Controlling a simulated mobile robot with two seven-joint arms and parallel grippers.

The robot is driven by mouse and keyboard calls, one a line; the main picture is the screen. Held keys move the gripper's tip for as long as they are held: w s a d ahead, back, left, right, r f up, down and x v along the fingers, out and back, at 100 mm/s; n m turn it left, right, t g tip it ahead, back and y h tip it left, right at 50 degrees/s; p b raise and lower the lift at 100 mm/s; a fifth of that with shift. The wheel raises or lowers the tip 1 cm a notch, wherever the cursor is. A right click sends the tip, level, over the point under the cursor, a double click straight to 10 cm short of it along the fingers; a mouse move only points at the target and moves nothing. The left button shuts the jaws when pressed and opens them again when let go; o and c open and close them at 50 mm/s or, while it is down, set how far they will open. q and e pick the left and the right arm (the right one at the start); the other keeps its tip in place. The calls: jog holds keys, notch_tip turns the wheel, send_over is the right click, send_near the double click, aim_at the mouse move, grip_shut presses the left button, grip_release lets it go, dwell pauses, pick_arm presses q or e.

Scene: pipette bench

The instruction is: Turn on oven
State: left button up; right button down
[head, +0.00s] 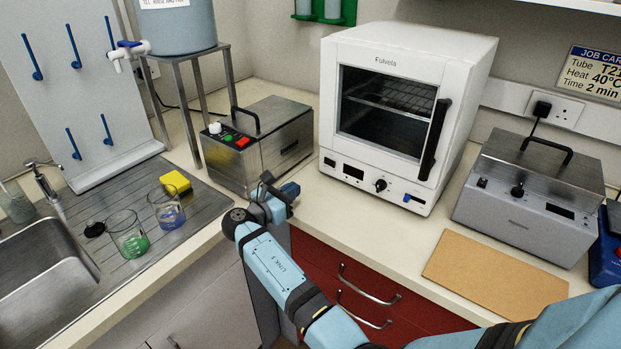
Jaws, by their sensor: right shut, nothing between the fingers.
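The white oven (455,75) stands on the counter right of centre, marked "Fulvela". Its glass door (385,110) is closed, with a black upright handle (436,140) on the right. The lower front panel has a small dark display (353,172), a black knob (380,185) and a blue switch (414,200). The oven's inside looks dark; the display's state is too small to read. My right gripper (281,190) is shut and empty, in front of the counter edge, left of and apart from the oven. My left gripper is not in view.
A steel bath (270,150) with coloured buttons stands left of the oven. A grey lidded unit (525,215) stands on the right behind a brown board (490,276). A sink (45,290) and two beakers (128,240) are at left. Counter before the oven is clear.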

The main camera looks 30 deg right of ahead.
aim_at(332, 165)
jog(key=x, duration=1.2)
jog(key=shift+d+p, duration=0.2)
jog(key=shift+p, duration=0.1)
jog(key=shift+w+d, duration=0.1)
jog(key=shift+d, duration=0.4)
jog(key=shift+d+r+p, duration=0.1)
jog(key=shift+d+p, duration=0.05)
jog(key=shift+p, duration=0.15)
jog(key=shift+d+r+p, duration=0.1)
jog(key=shift+d+p, duration=0.1)
jog(key=shift+p, duration=0.35)
jog(key=shift+a+f+t, duration=0.25)
jog(key=shift+a+t, duration=0.05)
jog(key=shift+d, duration=0.1)
